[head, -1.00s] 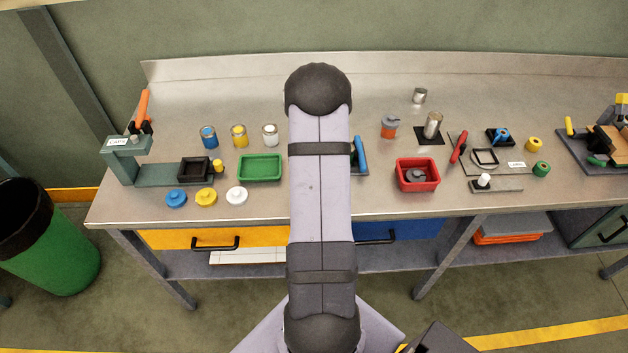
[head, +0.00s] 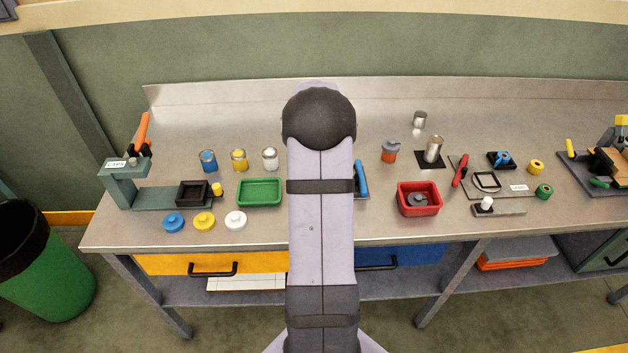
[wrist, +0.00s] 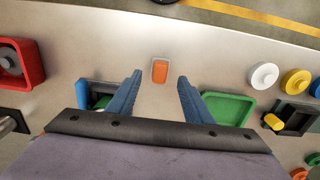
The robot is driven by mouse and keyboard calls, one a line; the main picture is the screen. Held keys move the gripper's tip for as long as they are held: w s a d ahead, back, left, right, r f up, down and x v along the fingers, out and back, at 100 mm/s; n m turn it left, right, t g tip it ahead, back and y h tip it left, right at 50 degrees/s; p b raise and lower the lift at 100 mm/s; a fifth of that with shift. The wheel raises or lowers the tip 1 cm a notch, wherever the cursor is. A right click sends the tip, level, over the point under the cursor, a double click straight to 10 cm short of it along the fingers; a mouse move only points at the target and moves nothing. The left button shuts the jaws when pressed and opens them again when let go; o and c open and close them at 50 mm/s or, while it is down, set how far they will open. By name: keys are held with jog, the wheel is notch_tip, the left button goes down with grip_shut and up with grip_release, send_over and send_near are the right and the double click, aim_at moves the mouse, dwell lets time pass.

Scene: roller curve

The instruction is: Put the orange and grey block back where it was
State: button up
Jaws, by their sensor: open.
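A small orange block with a pale grey edge (wrist: 160,71) lies on the metal bench in the wrist view. My gripper (wrist: 160,76) is open, its two blue fingers on either side of the block in the picture. The fingertips look above the bench, and how far above I cannot tell. Nothing is between the fingers in their grip. In the head view my arm hides the gripper and this block.
A green tray (head: 259,204) is left of my arm and a red bin (head: 437,210) holding a grey part (head: 418,199) is right. A blue handle (head: 361,178) shows beside the arm. Coloured caps (head: 204,221) and several cans (head: 239,160) stand at left. Bench around the block is clear.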

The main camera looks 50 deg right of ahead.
notch_tip(320, 180, up, 7)
jog(key=b, duration=0.1)
jog(key=shift+b, duration=0.35)
jog(key=w+a+f+n, duration=0.1)
jog(key=a+n, duration=0.3)
jog(key=a, duration=1.4)
jog(key=s+a+f+n, duration=0.2)
jog(key=s+a, duration=0.3)
jog(key=a, duration=0.2)
jog(key=s+a+f+n, duration=0.2)
jog(key=s+a, duration=0.3)
jog(key=a, duration=0.3)
jog(key=shift+f+n, duration=0.3)
jog(key=shift+n, duration=0.2)
jog(key=shift+s, duration=0.1)
